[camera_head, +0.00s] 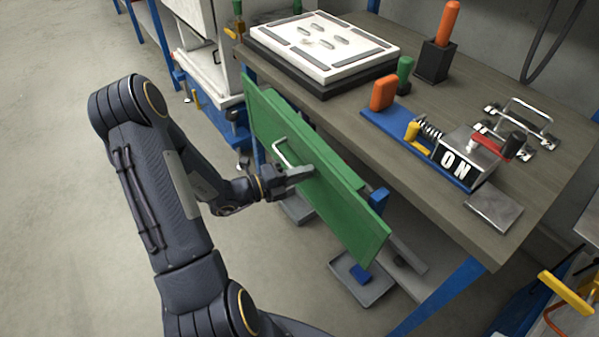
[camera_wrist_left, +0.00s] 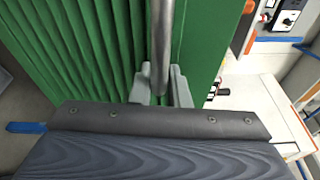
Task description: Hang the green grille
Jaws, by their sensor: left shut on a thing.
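The green grille (camera_head: 335,195) is a flat green panel with a metal bar handle (camera_head: 286,148). It stands on edge, tilted, beside the front edge of the workbench (camera_head: 425,185). My left gripper (camera_head: 300,174) is shut on the lower part of the handle. In the left wrist view the metal handle (camera_wrist_left: 162,45) runs between the two grey fingers (camera_wrist_left: 162,85), with the ribbed green face of the grille (camera_wrist_left: 85,50) behind it. Whether the grille touches the bench or hangs on anything is hidden. My right gripper is not in view.
On the bench are a white slotted plate (camera_head: 325,45) on a black base, a black holder with an orange handle (camera_head: 440,50), a blue clamp fixture (camera_head: 420,145) and an ON box (camera_head: 468,160). Grey trays (camera_head: 362,280) lie below. The floor at left is clear.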

